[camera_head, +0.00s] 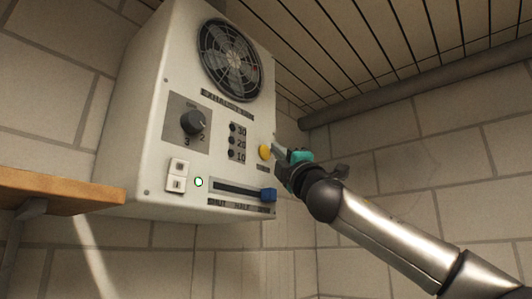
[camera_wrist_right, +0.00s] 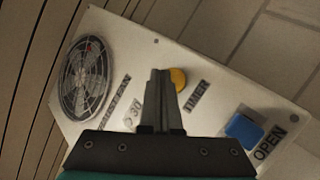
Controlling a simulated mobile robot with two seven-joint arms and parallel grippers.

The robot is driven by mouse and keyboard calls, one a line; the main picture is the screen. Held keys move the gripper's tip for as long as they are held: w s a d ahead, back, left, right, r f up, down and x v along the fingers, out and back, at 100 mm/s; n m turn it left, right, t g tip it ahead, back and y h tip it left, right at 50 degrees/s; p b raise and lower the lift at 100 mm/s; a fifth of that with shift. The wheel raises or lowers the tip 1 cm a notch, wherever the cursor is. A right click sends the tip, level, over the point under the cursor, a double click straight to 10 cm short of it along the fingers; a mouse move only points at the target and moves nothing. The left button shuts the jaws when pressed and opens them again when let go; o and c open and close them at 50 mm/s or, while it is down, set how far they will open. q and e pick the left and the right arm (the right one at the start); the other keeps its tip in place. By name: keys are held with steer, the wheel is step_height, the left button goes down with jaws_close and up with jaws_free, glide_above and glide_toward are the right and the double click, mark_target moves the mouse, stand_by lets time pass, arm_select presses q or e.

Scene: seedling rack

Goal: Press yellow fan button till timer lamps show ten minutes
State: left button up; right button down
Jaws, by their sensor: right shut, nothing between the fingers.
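The yellow button (camera_head: 265,152) is on the right part of the white fan panel (camera_head: 150,150), above a small label. It also shows in the right wrist view (camera_wrist_right: 178,79), beside the TIMER label (camera_wrist_right: 196,96). Three timer lamps (camera_head: 232,141), marked 30, 20 and 10, stand in a column left of the button. All three look dark. My right gripper (camera_head: 278,150) is shut and empty, its tips close to the button's right side. I cannot tell whether they touch it. In the right wrist view the fingers cover part of the panel. My left gripper is not in view.
A round fan grille (camera_head: 229,60) is at the panel's top. A black knob (camera_head: 193,122), a white rocker switch (camera_head: 177,176), a lit greenish lamp (camera_head: 198,182) and a blue slider (camera_head: 268,194) are also on it. A wooden shelf (camera_head: 55,193) juts in at left.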

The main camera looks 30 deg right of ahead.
steer(key=shift+w+a, duration=0.2)
steer(key=shift+w, duration=0.25)
steer(key=shift+w+a+p, duration=0.15)
steer(key=shift+w+p, duration=0.2)
stand_by(0.7)
steer(key=shift+s, duration=0.15)
steer(key=shift+s+d, duration=0.3)
steer(key=shift+s, duration=0.35)
steer(key=s, duration=0.1)
steer(key=s+d, duration=0.1)
steer(key=s, duration=0.1)
steer(key=s+d, duration=0.1)
steer(key=shift+s, duration=0.3)
